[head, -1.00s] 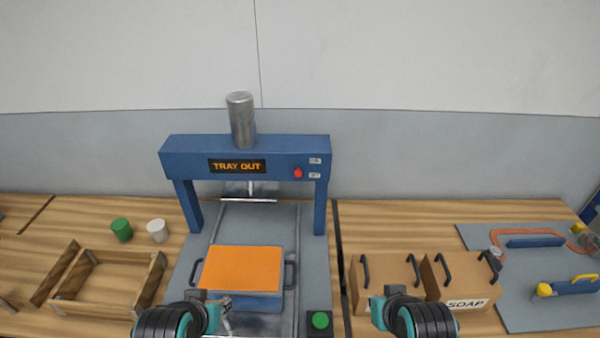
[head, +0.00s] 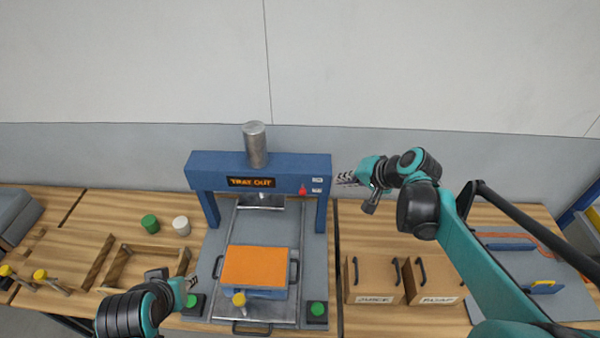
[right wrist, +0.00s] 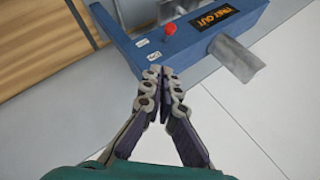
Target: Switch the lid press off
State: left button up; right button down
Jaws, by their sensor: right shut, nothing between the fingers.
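The lid press is a blue frame (head: 230,165) with a metal cylinder on top and a "TRAY OUT" display (head: 251,182). Its red switch (head: 303,190) is on the beam's right end beside two small white labels (head: 317,181), too small to read for sure. Which way the switch is set I cannot tell. My right gripper (head: 345,180) is shut and empty, just right of the beam. In the right wrist view its fingertips (right wrist: 165,72) point at the beam end, apart from the red switch (right wrist: 169,28). My left gripper (head: 191,283) is low, left of the orange-topped tray (head: 255,266).
Green buttons (head: 317,308) sit at the press's front corners. Two cardboard boxes (head: 376,283) with black handles stand right of the press, below my right arm. A green cup (head: 150,223), a white cup (head: 181,226) and a wooden frame (head: 122,264) are left of it.

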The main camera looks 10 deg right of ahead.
jog(key=shift+w+r, duration=0.4)
jog(key=b, duration=0.1)
send_near(303, 188)
jog(key=w+f, duration=0.4)
jog(key=f, duration=0.1)
jog(key=shift+w+a, duration=0.1)
jog(key=shift+a, duration=0.25)
jog(key=shift+s+f+t+b, duration=0.2)
jog(key=shift+t+b, duration=0.2)
jog(key=shift+b, duration=0.35)
